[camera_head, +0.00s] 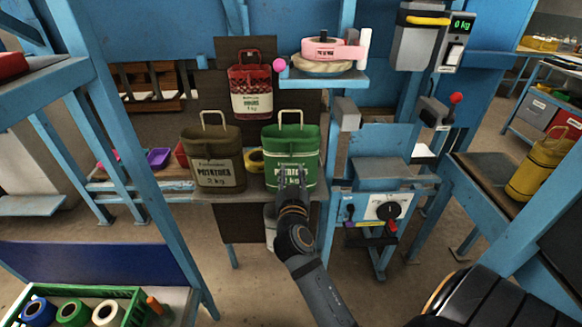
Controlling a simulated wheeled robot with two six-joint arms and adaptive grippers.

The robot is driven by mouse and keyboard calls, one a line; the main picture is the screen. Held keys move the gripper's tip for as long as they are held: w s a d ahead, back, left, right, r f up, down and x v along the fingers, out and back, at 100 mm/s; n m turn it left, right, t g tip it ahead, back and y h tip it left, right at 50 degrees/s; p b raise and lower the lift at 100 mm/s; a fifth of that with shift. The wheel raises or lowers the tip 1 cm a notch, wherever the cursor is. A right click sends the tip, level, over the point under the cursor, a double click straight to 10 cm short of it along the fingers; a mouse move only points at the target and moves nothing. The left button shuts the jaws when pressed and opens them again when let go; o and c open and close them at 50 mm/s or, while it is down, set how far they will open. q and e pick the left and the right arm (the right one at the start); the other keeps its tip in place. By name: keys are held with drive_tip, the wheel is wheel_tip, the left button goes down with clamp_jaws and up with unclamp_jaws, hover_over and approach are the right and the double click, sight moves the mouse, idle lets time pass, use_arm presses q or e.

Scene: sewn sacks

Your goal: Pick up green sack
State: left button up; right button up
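The green sack (292,143) stands upright on a small shelf in the middle of the head view. It has a pale handle loop on top and a white label on its front. My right gripper (292,176) is in front of the lower part of the sack and covers part of the label. Its two fingers are apart and point up at the sack, with nothing seen between them. I cannot tell whether the fingertips touch the sack. My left gripper is not in view.
A brown potato sack (217,172) stands left of the green one, with a yellow roll (255,160) between. A red sack (251,88) sits higher behind. A blue machine (384,172) with a dial stands right. A yellow sack (541,168) is at far right.

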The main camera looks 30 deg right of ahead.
sight(291, 155)
drive_tip(key=p+x, duration=0.2)
drive_tip(key=x, duration=0.6)
drive_tip(key=shift+f, duration=0.15)
drive_tip(key=shift+w+d+f, duration=0.1)
drive_tip(key=shift+w, duration=0.05)
clamp_jaws()
